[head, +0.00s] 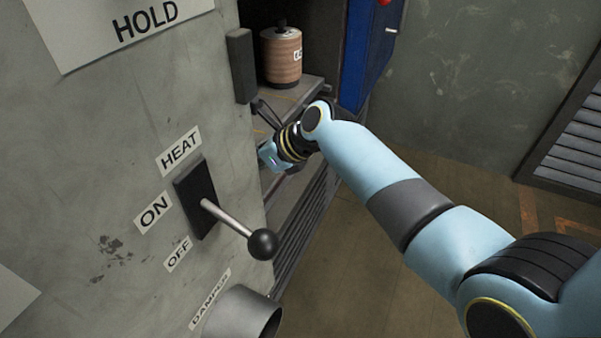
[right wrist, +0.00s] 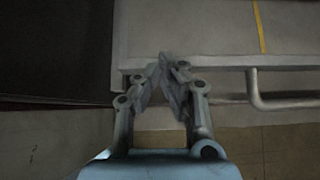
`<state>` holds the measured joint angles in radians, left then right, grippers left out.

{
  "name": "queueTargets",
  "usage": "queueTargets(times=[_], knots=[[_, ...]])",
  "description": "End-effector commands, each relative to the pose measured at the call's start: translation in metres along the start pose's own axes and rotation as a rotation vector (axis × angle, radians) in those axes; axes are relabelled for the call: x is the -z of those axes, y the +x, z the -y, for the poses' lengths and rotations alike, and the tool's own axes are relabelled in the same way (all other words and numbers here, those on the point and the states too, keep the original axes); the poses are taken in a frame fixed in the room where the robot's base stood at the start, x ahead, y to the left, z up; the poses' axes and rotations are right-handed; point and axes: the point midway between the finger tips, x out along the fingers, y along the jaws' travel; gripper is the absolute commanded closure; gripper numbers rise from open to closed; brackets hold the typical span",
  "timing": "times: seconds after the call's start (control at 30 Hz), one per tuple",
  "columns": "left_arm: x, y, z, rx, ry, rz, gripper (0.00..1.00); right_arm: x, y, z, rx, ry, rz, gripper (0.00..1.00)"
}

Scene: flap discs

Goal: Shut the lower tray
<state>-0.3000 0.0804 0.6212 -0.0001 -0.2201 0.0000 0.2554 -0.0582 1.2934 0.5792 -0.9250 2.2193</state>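My right gripper (right wrist: 165,68) has its fingertips together, with nothing seen between them. In the right wrist view the tips overlap the front edge of a grey tray (right wrist: 200,35) with a yellow line and a bar handle (right wrist: 285,101) to the right of the fingers. I cannot tell whether the tips touch it. In the head view the right gripper (head: 270,156) is in the opening beside the grey panel, below the shelf (head: 307,90) bearing a brownish banded cylinder (head: 282,55). My arm and the panel hide much of the lower tray there. My left gripper is not in view.
The grey panel (head: 110,130) fills the left, with a ball-ended lever (head: 235,226) and a pipe stub (head: 243,315) sticking out. A blue cabinet (head: 369,50) stands behind the arm. A louvred unit (head: 570,150) is at the right. The floor between is clear.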

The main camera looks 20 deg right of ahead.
Motion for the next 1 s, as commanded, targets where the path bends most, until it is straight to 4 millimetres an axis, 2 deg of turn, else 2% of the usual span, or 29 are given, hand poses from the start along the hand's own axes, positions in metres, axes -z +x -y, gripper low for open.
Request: queueTargets(times=[0.13, 0.37, 0.83, 1.0], knots=[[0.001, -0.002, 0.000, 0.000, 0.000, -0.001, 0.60, -0.014, 0.017, 0.000, -0.001, 0.000, -0.002, 1.00], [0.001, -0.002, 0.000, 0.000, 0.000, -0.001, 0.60, -0.024, 0.029, 0.000, 0.000, 0.001, -0.002, 1.00], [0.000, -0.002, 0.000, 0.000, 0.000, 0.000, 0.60, -0.026, 0.030, 0.000, 0.001, 0.001, 0.001, 1.00], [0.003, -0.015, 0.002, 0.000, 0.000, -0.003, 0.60, -0.025, 0.024, -0.003, -0.002, -0.002, -0.002, 1.00]])
